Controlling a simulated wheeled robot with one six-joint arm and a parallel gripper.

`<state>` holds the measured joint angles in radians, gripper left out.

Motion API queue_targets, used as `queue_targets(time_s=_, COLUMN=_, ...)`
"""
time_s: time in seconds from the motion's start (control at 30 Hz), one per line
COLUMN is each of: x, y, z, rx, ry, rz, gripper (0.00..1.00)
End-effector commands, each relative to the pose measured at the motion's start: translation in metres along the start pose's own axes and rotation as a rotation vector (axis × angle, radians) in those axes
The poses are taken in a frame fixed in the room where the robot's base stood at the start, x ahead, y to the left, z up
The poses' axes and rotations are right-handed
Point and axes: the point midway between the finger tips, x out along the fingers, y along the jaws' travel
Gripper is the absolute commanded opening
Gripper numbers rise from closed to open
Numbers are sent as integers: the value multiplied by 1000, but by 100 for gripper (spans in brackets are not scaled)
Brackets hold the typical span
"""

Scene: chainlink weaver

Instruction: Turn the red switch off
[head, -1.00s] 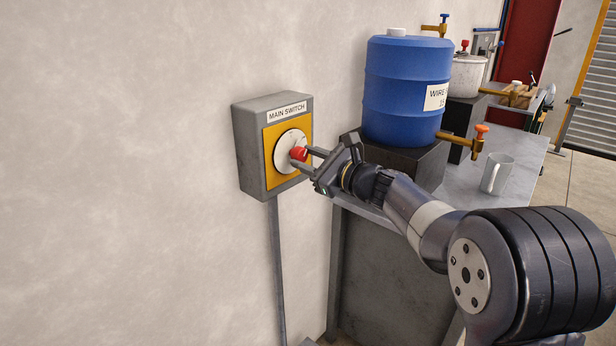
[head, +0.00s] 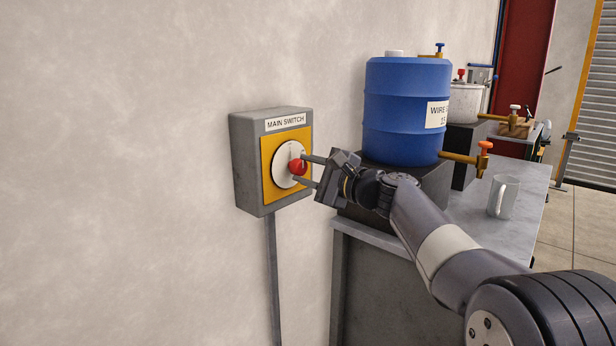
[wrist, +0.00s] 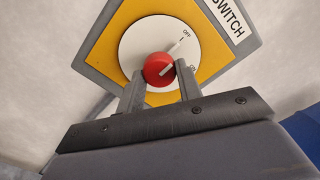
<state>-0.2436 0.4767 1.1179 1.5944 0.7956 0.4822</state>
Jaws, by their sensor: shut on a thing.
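The red switch (head: 297,167) is a round red knob on a white dial (head: 283,170), set on the yellow plate of a grey wall box (head: 247,170) labelled MAIN SWITCH. My gripper (head: 302,171) reaches it from the right, with one finger above and one below the knob. In the wrist view the red knob (wrist: 157,69) sits between the two fingers, and my gripper (wrist: 160,70) is shut on it. The right finger partly hides the ON label.
A blue drum (head: 401,110) with a brass tap (head: 468,157) stands on a dark block close behind my arm. A pale mug (head: 504,196) is on the grey bench (head: 470,232). The wall left of the box is clear.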

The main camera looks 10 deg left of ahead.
Motion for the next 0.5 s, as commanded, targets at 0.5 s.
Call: queue_targets(time_s=0.5, x=0, y=1, z=0, rx=-8, ry=0, rz=1, gripper=40)
